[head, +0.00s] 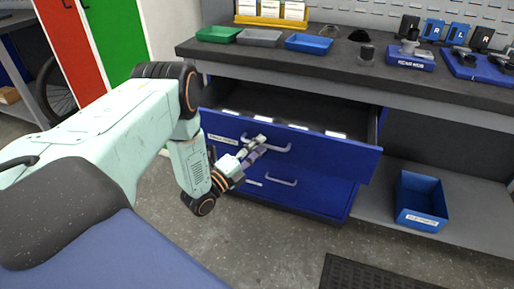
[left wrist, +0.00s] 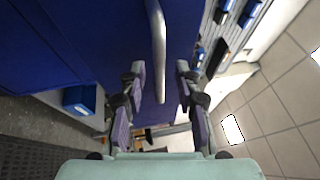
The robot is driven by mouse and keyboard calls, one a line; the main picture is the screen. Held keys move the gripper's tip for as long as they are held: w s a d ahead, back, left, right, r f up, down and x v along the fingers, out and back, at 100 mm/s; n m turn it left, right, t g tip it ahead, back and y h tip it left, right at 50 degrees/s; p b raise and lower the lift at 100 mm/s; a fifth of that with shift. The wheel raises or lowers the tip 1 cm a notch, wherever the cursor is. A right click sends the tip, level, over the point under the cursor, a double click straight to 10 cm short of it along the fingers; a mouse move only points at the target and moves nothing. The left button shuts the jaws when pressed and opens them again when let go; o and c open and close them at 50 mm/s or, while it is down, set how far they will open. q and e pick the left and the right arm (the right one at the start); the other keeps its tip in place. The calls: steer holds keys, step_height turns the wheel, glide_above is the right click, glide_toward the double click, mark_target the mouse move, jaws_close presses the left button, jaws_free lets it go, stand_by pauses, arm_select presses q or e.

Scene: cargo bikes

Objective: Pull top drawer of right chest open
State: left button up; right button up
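A blue chest stands under the workbench in the head view. Its top drawer (head: 320,153) is pulled out, showing a dark inside with several pale items. The drawer's silver handle (head: 279,147) also shows in the left wrist view (left wrist: 157,45). My left gripper (head: 255,146) is at the left end of this handle. In the left wrist view its fingers (left wrist: 160,78) are apart, with the handle's end between them and gaps on both sides. The lower drawer (head: 300,188) is shut. My right gripper is in neither view.
The dark workbench top (head: 345,72) carries green, grey and blue trays (head: 309,44) and several tools. A blue bin (head: 420,202) sits on the low shelf at right. A black mat (head: 365,275) lies on the floor; bare floor fronts the chest.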

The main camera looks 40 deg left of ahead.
arm_select(q)
steer(key=v, duration=1.2)
